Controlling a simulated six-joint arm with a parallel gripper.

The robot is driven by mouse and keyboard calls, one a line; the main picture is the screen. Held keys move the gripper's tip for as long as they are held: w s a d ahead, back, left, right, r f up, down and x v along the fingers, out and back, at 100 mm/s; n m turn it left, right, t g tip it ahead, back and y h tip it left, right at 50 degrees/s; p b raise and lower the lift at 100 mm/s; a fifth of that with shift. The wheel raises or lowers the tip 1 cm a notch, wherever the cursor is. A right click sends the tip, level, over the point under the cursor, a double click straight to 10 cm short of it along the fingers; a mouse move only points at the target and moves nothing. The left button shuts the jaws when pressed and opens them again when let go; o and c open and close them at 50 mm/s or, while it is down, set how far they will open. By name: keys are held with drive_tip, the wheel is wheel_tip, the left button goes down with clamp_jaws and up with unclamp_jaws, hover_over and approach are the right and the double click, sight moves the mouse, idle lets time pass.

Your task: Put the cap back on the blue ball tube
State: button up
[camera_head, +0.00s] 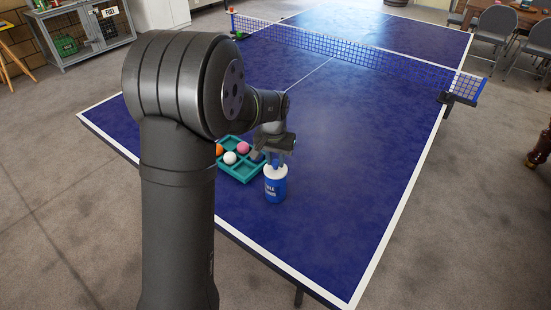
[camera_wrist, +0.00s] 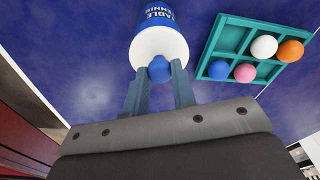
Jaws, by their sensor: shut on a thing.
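The blue ball tube (camera_head: 275,188) stands upright on the blue table, with white lettering on its side; it also shows in the wrist view (camera_wrist: 160,14). The white cap (camera_wrist: 148,46) with a round blue knob (camera_wrist: 159,69) covers the tube's mouth; the cap also shows in the head view (camera_head: 275,170). My gripper (camera_head: 277,160) points down from above the tube. Its two fingers (camera_wrist: 159,80) are shut on the cap's blue knob. The cap looks centred on the tube, but I cannot tell whether it is fully seated.
A teal divided tray (camera_head: 241,172) stands close beside the tube, left of it in the head view. It holds orange, white (camera_head: 230,158), pink (camera_head: 243,147) and blue (camera_wrist: 218,69) balls. The net (camera_head: 350,50) crosses the table farther back. The table right of the tube is clear.

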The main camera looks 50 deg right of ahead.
idle(0.4)
drive_tip(key=o, duration=1.5)
drive_tip(key=shift+r, duration=3.5)
clamp_jaws()
